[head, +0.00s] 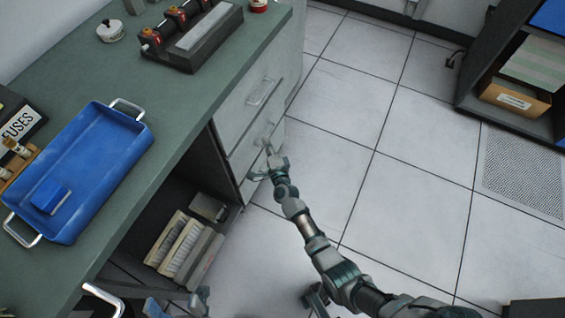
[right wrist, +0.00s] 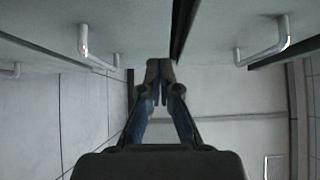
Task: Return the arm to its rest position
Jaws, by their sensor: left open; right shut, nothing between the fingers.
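My right arm reaches from the lower right of the head view to the drawer fronts under the green counter. My right gripper (head: 268,158) is beside the lower drawer's handle (head: 264,134); whether it touches the drawer front cannot be told there. In the right wrist view the right gripper (right wrist: 161,72) has its fingertips together with nothing between them. Drawer handles show apart from it on the left (right wrist: 88,48) and right (right wrist: 270,45). My left gripper (head: 180,305) is partly in view at the bottom edge, open, with much of it cut off.
The green counter (head: 185,105) holds a blue tray (head: 105,150) with a blue block (head: 50,196), and a dark device (head: 195,40). A dark shelf unit (head: 510,100) is at the upper right. The tiled floor (head: 420,190) between is clear.

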